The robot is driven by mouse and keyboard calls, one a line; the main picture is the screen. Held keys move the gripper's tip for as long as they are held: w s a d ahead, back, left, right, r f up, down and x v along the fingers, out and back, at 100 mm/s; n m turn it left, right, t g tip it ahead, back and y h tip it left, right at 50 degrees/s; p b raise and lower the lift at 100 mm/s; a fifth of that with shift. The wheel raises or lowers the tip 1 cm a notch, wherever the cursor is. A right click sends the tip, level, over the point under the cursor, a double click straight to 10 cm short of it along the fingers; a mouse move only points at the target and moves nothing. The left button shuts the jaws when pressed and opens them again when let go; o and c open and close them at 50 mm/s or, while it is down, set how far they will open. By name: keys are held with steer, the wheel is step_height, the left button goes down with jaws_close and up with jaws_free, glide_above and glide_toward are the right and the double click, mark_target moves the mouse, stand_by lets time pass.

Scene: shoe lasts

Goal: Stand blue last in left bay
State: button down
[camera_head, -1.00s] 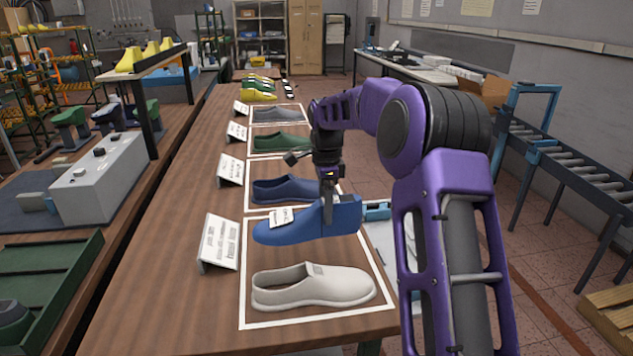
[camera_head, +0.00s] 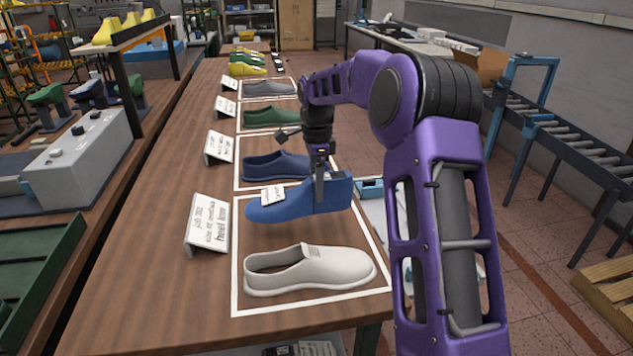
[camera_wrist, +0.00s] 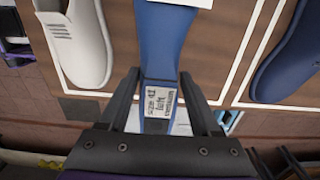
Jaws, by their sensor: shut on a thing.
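A bright blue last (camera_head: 300,203) with a white label hangs in my gripper (camera_head: 319,200), a little above the table in the head view. My gripper is shut across its heel part. In the wrist view, the fingers of my gripper (camera_wrist: 165,100) stand on both sides of the blue last (camera_wrist: 162,45), which carries a printed label. The last lies roughly level, toe to the left in the head view. Below it is a white-outlined bay (camera_head: 236,285) on the wooden table. A light grey shoe (camera_head: 310,270) lies in the nearer part of this bay and also shows in the wrist view (camera_wrist: 80,45).
A dark blue shoe (camera_head: 275,165) lies in the neighbouring outlined bay, with green and grey shoes beyond. Tent cards (camera_head: 208,224) line the bays' left side. The table's left strip (camera_head: 140,230) is clear. A roller conveyor (camera_head: 560,160) stands at right.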

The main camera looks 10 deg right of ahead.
mark_target(316, 205)
steer(key=shift+f+b, duration=1.45)
steer(key=shift+f, duration=1.6)
steer(key=shift+f, duration=0.2)
steer(key=shift+c, duration=1)
jaws_free()
steer(key=shift+o, duration=1)
step_height(316, 205, up, 17)
steer(key=p, duration=0.2)
steer(key=shift+r+p, duration=0.2)
steer(key=shift+p, duration=0.2)
